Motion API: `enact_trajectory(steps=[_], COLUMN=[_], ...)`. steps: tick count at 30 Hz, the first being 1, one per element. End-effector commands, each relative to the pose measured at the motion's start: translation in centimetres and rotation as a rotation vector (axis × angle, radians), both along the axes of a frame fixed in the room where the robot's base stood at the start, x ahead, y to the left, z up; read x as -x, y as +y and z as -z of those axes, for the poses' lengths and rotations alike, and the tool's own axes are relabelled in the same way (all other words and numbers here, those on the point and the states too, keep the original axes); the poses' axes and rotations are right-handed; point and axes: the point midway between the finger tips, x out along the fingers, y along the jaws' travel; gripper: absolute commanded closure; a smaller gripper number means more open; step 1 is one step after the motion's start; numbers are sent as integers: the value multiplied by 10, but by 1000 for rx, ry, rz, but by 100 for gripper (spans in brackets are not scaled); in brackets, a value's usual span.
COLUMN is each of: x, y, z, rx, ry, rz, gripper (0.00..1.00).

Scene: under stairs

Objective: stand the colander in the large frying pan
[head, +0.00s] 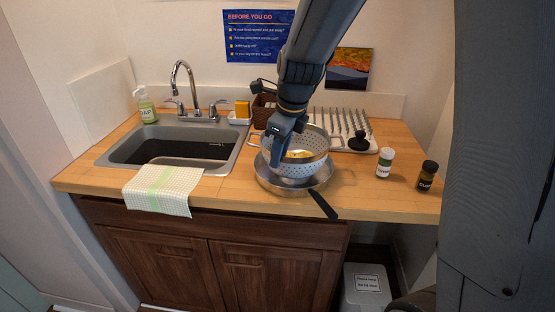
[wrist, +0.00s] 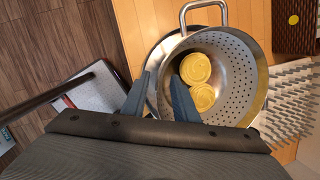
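The colander (head: 312,165) is a pale metal bowl with rows of holes and loop handles. It appears upright, with its base within the large frying pan (head: 263,180); the contact underneath is hidden. The pan's dark handle (head: 322,204) points to the front right. Two round yellow pieces (wrist: 199,82) lie inside the colander (wrist: 238,75). My gripper (head: 276,160) is at the colander's near-left side. In the wrist view my gripper's fingers (wrist: 161,78) are apart, one outside the colander's wall and one inside, with a gap visible between them.
A sink (head: 175,150) with a towel (head: 165,190) is at left. A drying rack (head: 335,125) with a dark object (head: 359,141) stands behind the pan. White (head: 385,163) and dark (head: 427,176) jars stand at right. A bin (head: 367,285) is below. Counter between pan and jars is clear.

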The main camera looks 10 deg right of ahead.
Motion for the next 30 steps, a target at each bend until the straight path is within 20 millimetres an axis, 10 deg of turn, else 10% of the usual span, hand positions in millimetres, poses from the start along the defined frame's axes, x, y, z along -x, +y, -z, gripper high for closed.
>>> enact_trajectory(steps=[15,30], x=[20,23], y=[-10,-11], z=[-86,-95], rx=[0,0], ry=[-4,0], rz=[0,0], gripper=[73,73])
